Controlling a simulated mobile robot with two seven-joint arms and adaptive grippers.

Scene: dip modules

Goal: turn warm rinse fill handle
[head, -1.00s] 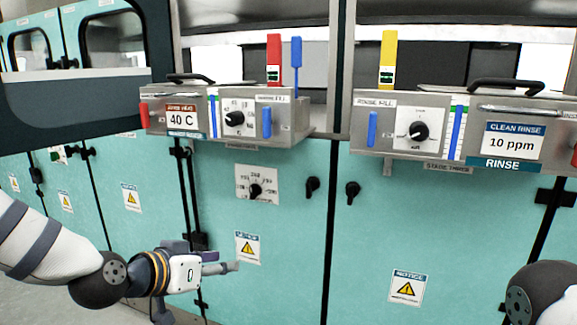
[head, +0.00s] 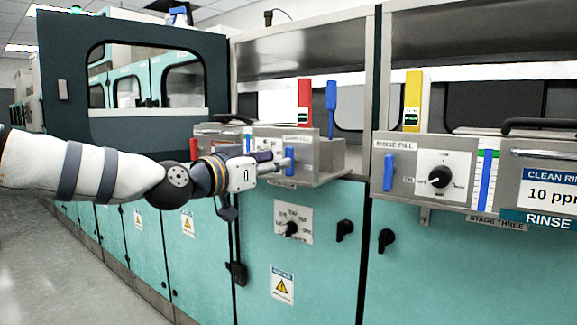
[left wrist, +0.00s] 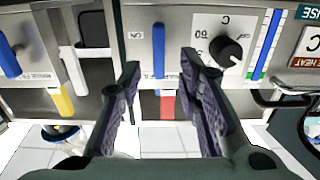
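The warm rinse fill handle is a blue upright lever (head: 290,153) on the front of the left grey module (head: 330,165). It also shows in the left wrist view, where the blue handle (left wrist: 158,65) lies between my fingertips, with its label below it. My left gripper (head: 284,164) is in front of that module, its fingers pointing at the handle. In the left wrist view the left gripper (left wrist: 160,60) is open, one finger on each side of the handle with gaps. Contact cannot be told. My right gripper is out of view.
A black dial (left wrist: 226,51) sits beside the handle. A red upright tab (head: 305,100) and a blue paddle (head: 331,100) stand above the module. The right module has its own blue handle (head: 389,172) and dial (head: 440,176). Teal cabinets (head: 325,260) lie below.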

